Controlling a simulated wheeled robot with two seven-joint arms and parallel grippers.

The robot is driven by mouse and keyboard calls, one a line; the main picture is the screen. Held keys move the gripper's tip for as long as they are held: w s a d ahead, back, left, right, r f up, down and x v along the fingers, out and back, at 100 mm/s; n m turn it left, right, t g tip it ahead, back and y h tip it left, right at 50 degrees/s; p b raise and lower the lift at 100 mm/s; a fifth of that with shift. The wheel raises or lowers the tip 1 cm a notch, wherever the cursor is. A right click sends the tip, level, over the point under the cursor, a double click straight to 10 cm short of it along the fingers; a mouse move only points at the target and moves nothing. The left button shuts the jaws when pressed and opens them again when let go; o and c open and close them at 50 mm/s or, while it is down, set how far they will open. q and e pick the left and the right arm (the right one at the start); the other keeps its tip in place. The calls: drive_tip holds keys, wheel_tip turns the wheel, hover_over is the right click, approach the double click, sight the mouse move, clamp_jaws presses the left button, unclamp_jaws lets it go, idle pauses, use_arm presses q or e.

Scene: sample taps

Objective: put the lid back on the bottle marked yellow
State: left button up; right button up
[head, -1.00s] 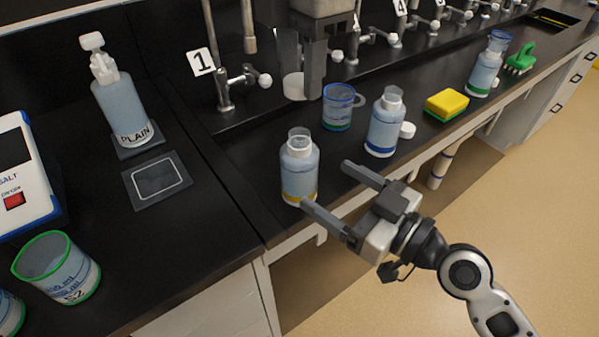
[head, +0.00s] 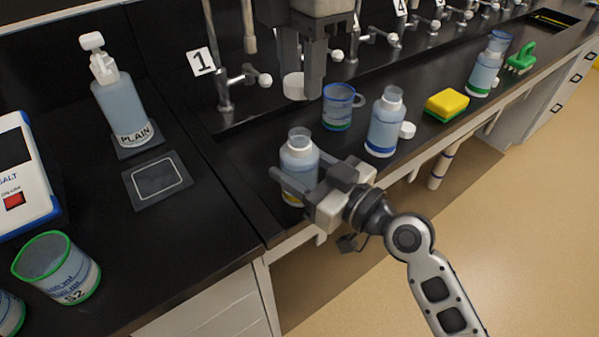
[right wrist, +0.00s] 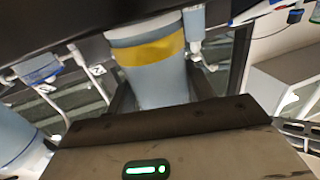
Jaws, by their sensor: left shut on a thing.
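The bottle marked yellow (head: 300,158) stands upright and open-topped on the counter's front strip. Its yellow band shows in the right wrist view (right wrist: 150,48). My right gripper (head: 297,166) is open, with one finger on each side of this bottle; whether the fingers touch it I cannot tell. My left gripper (head: 304,88) points down behind the bottle, higher up, and is shut on a white lid (head: 293,86). The lid is held apart from the bottle, above and beyond its neck.
A blue-rimmed beaker (head: 338,110) and a blue-banded bottle (head: 384,125) stand to the right, with a white cap (head: 407,130) beside that bottle. Beyond are a yellow sponge (head: 447,104), a green-banded bottle (head: 484,75) and a green brush (head: 521,58). Taps line the back.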

drive_tip(key=c, duration=0.5)
use_arm(q)
hover_over(301, 133)
drive_tip(key=shift+f, duration=2.5)
drive_tip(key=shift+f, duration=0.85)
drive_tip(key=shift+f, duration=0.6)
